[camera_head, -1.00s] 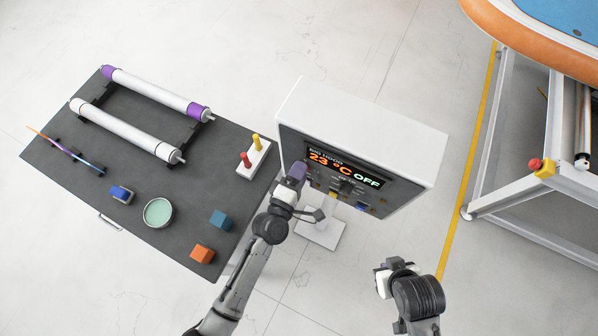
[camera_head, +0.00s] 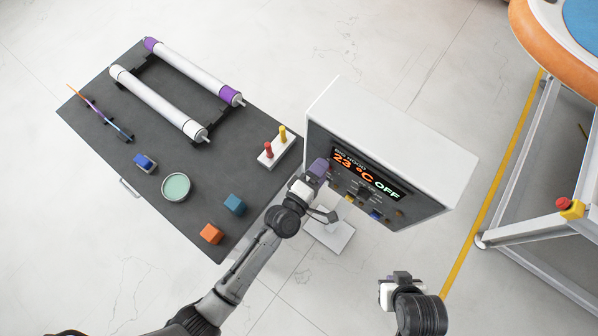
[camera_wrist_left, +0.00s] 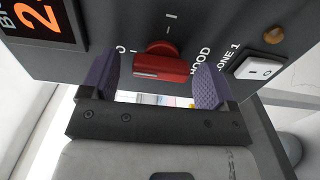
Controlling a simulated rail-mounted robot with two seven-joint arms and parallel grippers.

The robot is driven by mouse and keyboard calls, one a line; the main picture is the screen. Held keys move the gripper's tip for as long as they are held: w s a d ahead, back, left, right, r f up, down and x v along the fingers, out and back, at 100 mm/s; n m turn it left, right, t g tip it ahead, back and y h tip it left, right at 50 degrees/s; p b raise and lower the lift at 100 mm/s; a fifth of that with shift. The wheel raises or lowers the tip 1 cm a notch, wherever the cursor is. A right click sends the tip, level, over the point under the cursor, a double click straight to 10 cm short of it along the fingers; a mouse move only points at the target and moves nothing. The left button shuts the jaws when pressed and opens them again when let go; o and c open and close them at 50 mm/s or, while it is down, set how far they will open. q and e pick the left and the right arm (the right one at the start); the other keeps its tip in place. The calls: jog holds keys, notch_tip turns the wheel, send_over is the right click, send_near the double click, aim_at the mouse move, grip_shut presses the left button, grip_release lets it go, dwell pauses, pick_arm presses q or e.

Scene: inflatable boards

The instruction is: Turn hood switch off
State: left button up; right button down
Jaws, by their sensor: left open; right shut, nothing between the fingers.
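The control box (camera_head: 395,130) has a white top and a dark front panel with a lit display (camera_head: 365,175) reading 23 °C and OFF. In the left wrist view a red rotary knob (camera_wrist_left: 162,64), beside the lettering HOOD, lies crosswise on the panel. My left gripper (camera_head: 318,172) is at the panel's left part. In the left wrist view its purple fingers (camera_wrist_left: 154,82) are open, one on each side of the knob; contact cannot be told. The gripper hides the knob in the head view. My right gripper (camera_head: 402,278) is shut and empty, low and away from the box.
A white rocker switch (camera_wrist_left: 258,69) is right of the knob. A dark table (camera_head: 190,215) at left holds rollers, cubes, a bowl and a two-peg stand (camera_head: 276,148) near the box. A frame with a red button (camera_head: 563,203) stands at right. Floor shows between.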

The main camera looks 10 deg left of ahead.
pick_arm(q)
jog(key=b+v, duration=0.1)
jog(key=v, duration=1.2)
jog(key=shift+s+a+b, duration=0.25)
jog(key=shift+b, duration=0.1)
